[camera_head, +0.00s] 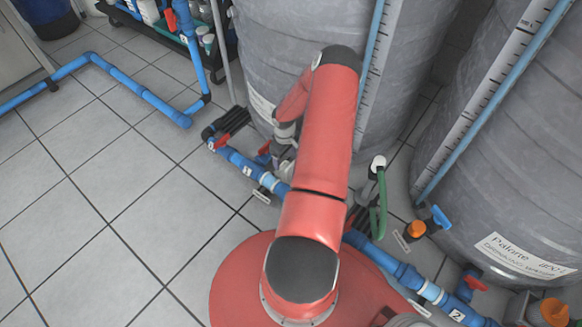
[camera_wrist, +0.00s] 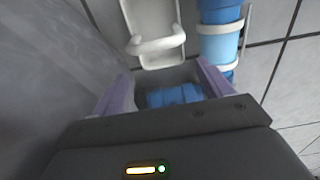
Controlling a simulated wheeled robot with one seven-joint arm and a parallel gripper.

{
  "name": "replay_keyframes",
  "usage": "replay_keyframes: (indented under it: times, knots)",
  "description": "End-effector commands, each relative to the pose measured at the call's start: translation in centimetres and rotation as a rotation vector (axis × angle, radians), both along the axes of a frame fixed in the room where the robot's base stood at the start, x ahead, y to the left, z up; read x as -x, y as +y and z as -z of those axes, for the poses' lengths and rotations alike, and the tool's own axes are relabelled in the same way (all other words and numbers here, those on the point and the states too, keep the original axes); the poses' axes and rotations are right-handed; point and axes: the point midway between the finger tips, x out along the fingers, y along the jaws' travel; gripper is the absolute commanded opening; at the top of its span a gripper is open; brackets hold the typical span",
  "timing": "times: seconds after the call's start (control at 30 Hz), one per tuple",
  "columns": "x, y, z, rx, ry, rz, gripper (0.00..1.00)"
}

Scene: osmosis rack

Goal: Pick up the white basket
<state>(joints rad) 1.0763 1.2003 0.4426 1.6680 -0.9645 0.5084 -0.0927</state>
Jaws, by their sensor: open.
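A white, shallow, tray-like piece with a raised rim and a rounded bar across its near end (camera_wrist: 158,22) shows at the top of the wrist view. It is cut off by the frame, and I cannot tell whether it is the white basket. I cannot make out a white basket in the head view. My gripper (camera_wrist: 165,82) is open, with its two purple fingers spread apart. A short blue pipe part (camera_wrist: 174,95) shows in the gap between them. I cannot tell whether the fingers touch it. The white piece lies just beyond the fingertips.
Blue pipes (camera_head: 138,93) run along the tiled floor. Large grey tanks (camera_head: 258,58) stand behind and to the right (camera_head: 487,177). A valve with an orange cap (camera_head: 416,229) and a green hose (camera_head: 382,205) sit low by them.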

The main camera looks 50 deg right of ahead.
Motion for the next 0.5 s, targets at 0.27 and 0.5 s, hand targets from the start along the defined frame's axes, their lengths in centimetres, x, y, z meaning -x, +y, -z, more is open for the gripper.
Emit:
replay_keyframes:
  times: [0.27, 0.5]
  knots:
    - [0.0, 0.1, 2.8, -0.003, 0.0, 0.0, 0.78]
    - [-0.2, 0.3, 6.2, -0.005, 0.0, 0.0, 0.78]
